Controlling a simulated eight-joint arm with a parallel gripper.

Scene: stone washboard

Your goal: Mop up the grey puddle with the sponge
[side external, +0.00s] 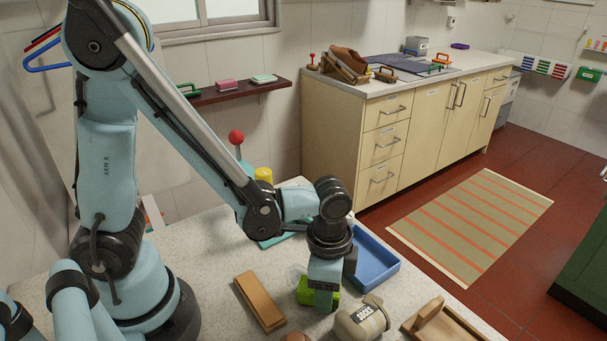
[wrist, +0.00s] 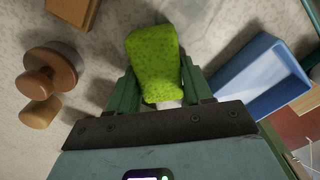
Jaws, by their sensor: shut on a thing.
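The lime-green sponge (side external: 305,292) is in my gripper, at the stone worktop in the side view. In the wrist view the sponge (wrist: 153,58) sits between the two green fingers of my gripper (wrist: 156,88), which is shut on it. I cannot tell whether its underside touches the stone. A faint pale grey patch (side external: 295,272) shows on the worktop just behind and left of the sponge; it may be the puddle. Its edges are unclear, and the sponge and gripper may hide part of it. I cannot make out the puddle in the wrist view.
A blue tray (side external: 378,270) lies right of my gripper. A wooden block (side external: 260,301) lies to the left. A beige bag marked SOCKS (side external: 361,320) and a wooden tray (side external: 470,327) stand at the front right. Brown round-knobbed wooden pieces (wrist: 52,67) are at left in the wrist view.

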